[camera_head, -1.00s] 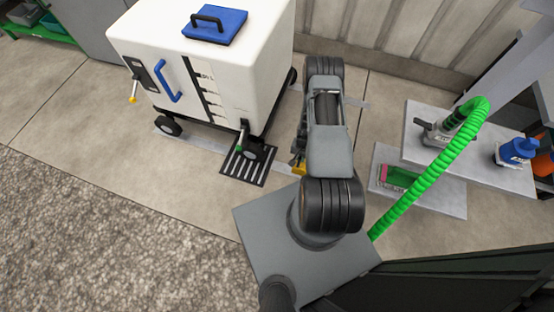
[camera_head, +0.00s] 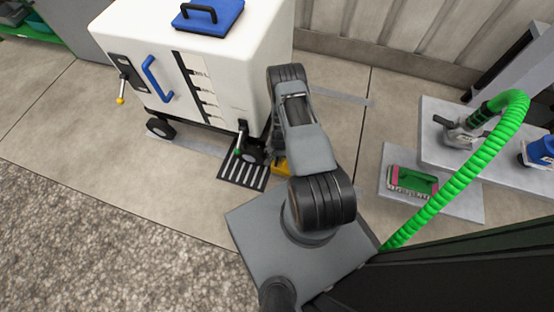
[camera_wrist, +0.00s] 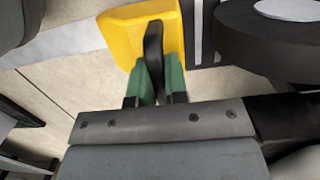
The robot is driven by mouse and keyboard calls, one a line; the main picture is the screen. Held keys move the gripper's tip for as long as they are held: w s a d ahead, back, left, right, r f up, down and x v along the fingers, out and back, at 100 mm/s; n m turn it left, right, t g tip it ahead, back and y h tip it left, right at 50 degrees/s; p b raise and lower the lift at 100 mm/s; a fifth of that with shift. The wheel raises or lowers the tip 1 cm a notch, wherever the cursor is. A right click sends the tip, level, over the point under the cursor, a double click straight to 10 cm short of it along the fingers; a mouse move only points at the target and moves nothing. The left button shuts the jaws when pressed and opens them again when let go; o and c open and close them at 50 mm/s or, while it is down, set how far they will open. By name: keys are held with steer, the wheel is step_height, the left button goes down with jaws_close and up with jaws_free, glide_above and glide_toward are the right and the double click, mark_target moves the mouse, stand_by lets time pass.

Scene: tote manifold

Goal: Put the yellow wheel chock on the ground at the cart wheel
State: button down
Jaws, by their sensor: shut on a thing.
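The yellow wheel chock (camera_head: 281,167) shows partly in the head view, just right of the striped floor plate, with my arm hiding the rest. In the wrist view the chock (camera_wrist: 138,32) is at the top, and my gripper (camera_wrist: 155,65) is shut on its dark handle. The cart wheel (camera_wrist: 275,35) is close to the right of the chock there, with a narrow gap between. In the head view this wheel (camera_head: 251,157) stands at the striped plate (camera_head: 243,172) under the white cart (camera_head: 200,60). I cannot tell whether the chock touches the ground.
A low grey bench (camera_head: 480,140) at right carries a tool and a blue item (camera_head: 541,150). A green ribbed hose (camera_head: 455,180) arches beside it. A green and pink item (camera_head: 412,181) lies on a grey slab. Concrete floor left of the plate is clear.

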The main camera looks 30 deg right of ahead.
step_height(320, 180, down, 3)
steer(key=shift+a+r+b, duration=0.1)
steer(key=shift+a+b, duration=0.05)
steer(key=shift+b, duration=0.55)
steer(key=c, duration=1.1)
jaws_free()
steer(key=r+p, duration=0.1)
steer(key=r, duration=0.3)
steer(key=r+p, duration=0.2)
steer(key=r, duration=0.2)
steer(key=w+d+r+p, duration=0.1)
steer(key=r+p, duration=0.1)
steer(key=r, duration=0.2)
steer(key=shift+d, duration=0.1)
